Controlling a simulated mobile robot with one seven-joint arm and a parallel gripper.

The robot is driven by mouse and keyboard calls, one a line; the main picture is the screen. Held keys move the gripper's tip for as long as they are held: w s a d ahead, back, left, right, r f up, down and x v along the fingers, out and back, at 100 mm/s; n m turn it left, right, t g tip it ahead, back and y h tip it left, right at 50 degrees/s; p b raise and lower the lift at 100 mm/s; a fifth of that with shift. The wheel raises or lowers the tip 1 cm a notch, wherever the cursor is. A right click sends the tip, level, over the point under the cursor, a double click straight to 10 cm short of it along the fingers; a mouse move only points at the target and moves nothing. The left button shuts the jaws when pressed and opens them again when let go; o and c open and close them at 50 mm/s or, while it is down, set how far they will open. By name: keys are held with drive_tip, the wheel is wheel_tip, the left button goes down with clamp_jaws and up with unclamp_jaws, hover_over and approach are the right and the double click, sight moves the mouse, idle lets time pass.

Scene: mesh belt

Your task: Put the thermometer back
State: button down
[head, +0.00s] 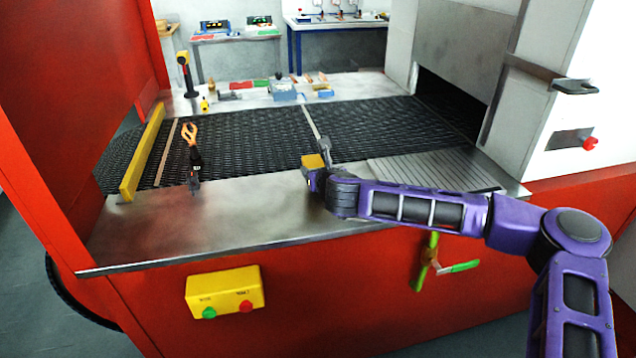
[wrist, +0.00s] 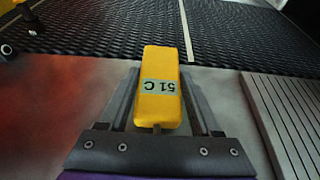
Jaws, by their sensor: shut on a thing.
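The thermometer (wrist: 160,95) is a yellow block with a grey display that reads 51 C, upside down in the wrist view. My gripper (wrist: 158,105) is shut on it, with one dark finger along each side. In the head view the thermometer (head: 313,161) shows as a small yellow block at the tip of my gripper (head: 314,172), over the front metal ledge near the belt's front edge.
The black mesh belt (head: 255,137) runs behind the metal ledge (head: 240,215). A ribbed plate (head: 430,172) lies at right. Several small items lie on the far ledge. The ledge's middle is clear.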

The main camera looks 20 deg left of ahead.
drive_tip(key=shift+f, duration=1.8)
drive_tip(key=shift+f+b, duration=0.1)
drive_tip(key=shift+b, duration=0.2)
drive_tip(key=shift+c, duration=0.4)
unclamp_jaws()
drive_tip(key=shift+r, duration=0.2)
drive_tip(key=v, duration=1.2)
drive_tip(key=shift+d+f+p, duration=0.1)
drive_tip(key=shift+p, duration=0.2)
